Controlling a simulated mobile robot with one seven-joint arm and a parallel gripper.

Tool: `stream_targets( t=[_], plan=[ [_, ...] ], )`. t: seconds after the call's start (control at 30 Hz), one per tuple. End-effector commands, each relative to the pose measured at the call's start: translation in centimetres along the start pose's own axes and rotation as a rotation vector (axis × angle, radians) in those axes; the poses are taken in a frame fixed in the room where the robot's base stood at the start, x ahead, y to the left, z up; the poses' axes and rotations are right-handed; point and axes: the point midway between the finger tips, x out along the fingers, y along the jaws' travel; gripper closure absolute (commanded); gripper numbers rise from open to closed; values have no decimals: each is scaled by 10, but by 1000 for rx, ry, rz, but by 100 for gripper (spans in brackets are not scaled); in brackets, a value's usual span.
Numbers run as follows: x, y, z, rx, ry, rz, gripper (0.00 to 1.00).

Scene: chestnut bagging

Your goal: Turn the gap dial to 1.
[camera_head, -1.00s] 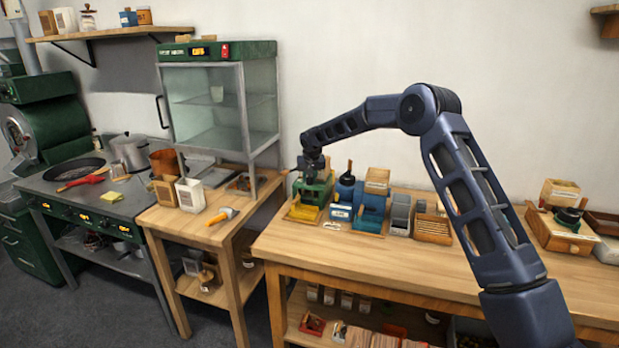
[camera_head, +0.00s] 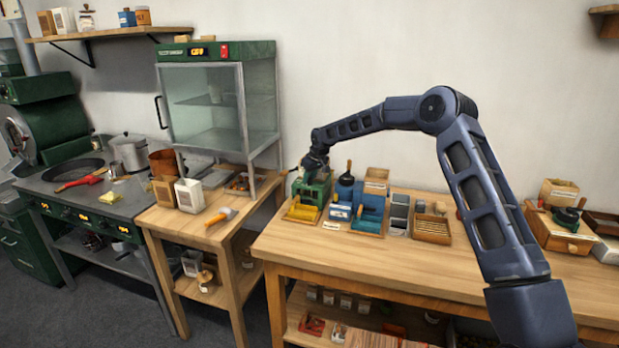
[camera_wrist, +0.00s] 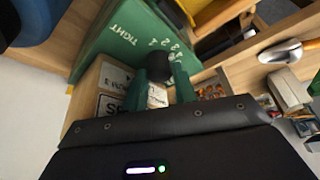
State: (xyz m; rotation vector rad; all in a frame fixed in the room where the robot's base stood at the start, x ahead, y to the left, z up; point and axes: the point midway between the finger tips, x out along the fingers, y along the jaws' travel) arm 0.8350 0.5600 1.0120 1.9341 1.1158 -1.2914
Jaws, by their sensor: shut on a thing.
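The green machine (camera_head: 312,190) stands at the left end of the long wooden bench. In the wrist view its green face (camera_wrist: 120,38) carries the white word TIGHT and an arc of small numbers. A dark round dial knob (camera_wrist: 157,66) sits beside these numbers. My gripper (camera_wrist: 161,78) is shut on the dial, with its two green fingers on either side of the knob. The fingers partly cover the dial, and I cannot read which number it is set to. In the head view my gripper (camera_head: 314,165) is at the green machine's top.
A yellow tray (camera_head: 302,212) sits in front of the green machine. A blue machine (camera_head: 369,212) and a wooden crate (camera_head: 432,228) stand to its right. The glass cabinet (camera_head: 222,110) is to the left. The bench's front middle is clear.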

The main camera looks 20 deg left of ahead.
Motion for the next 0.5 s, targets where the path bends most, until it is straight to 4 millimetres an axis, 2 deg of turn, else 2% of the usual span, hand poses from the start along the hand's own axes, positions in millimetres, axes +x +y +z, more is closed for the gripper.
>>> stream_targets(
  t=[0.37, 0.4, 0.5],
  plan=[
    [0, 0, 0, -5, -1, -2, 95],
    [0, 0, 0, -4, -1, -2, 70],
    [0, 0, 0, -4, -1, -2, 51]
  ],
)
